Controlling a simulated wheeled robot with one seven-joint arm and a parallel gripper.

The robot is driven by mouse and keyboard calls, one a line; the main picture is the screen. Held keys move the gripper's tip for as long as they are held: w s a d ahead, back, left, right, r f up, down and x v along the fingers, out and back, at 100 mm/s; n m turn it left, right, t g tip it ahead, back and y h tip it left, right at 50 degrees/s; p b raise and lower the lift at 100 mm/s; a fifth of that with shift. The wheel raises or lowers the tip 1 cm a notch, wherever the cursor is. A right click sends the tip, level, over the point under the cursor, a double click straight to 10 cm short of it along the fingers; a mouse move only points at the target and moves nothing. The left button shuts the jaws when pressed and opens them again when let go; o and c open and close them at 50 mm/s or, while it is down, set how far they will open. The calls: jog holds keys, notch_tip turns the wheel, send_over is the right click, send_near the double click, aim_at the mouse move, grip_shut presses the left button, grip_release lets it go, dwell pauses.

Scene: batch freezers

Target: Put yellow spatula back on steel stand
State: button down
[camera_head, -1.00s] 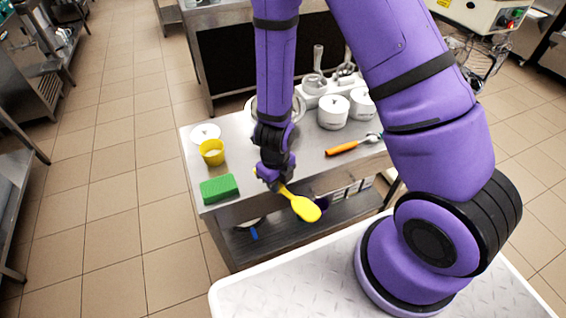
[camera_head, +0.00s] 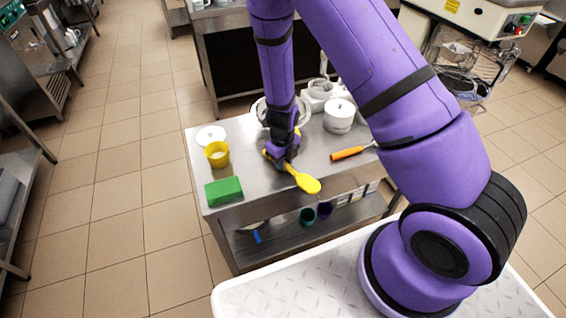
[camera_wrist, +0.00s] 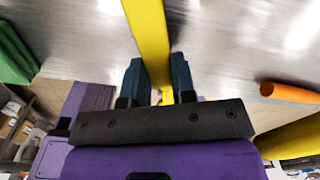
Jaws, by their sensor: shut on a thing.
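My gripper (camera_head: 284,163) is shut on the yellow spatula (camera_head: 308,184), holding it by the handle. The spatula's broad end points to the lower right, over the front edge of the steel stand (camera_head: 240,165), a steel table with a lower shelf. The handle's other end shows on the far side of the gripper. In the wrist view, the yellow handle (camera_wrist: 148,35) runs between the two dark fingers (camera_wrist: 153,80), and the broad end shows at the lower right. I cannot tell whether the spatula touches the stand's top.
On the stand are a green sponge (camera_head: 224,191), a yellow cup (camera_head: 217,154), a white dish (camera_head: 210,135), an orange-handled tool (camera_head: 350,152) and a white lidded pot (camera_head: 339,117). A round bowl sits behind my gripper. The top between the cup and gripper is clear.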

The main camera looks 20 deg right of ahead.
jog(key=shift+f, duration=0.5)
jog(key=shift+f, duration=0.15)
jog(key=c, duration=0.9)
grip_release()
jog(key=shift+c, duration=0.2)
